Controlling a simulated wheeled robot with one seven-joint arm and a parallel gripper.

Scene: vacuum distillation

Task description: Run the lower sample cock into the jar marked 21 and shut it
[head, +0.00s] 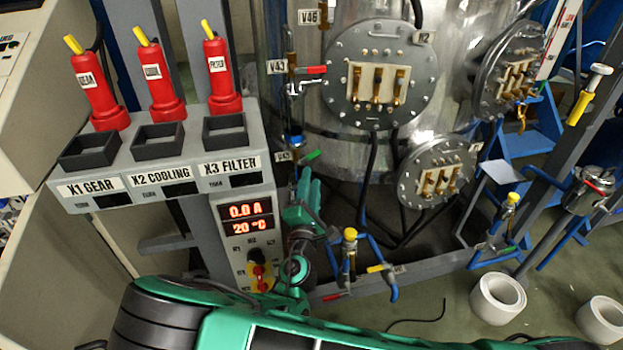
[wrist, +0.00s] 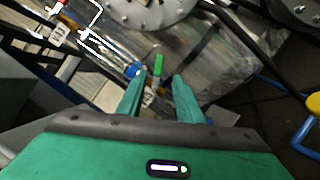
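The lower sample cock, with a green lever handle (head: 312,155), sits on the thin vertical sample line left of the steel tank. Its green handle (wrist: 158,64) also shows in the wrist view, just beyond and between my fingertips. My gripper (wrist: 159,77) is open, its two green fingers apart with nothing clearly held. In the head view my gripper (head: 306,176) is just below the cock. A blue fitting (wrist: 134,70) is by the left finger. The upper cock with a red handle (head: 312,70) is above, tagged V43. I cannot make out a jar marked 21.
The steel tank (head: 345,140) with round flanged plates stands right behind. The control post with three red plugs (head: 163,85) and a display (head: 245,217) is close on the left. Yellow-capped valves (head: 350,234) and blue pipes stand right of my arm. White rolls (head: 497,299) lie on the floor.

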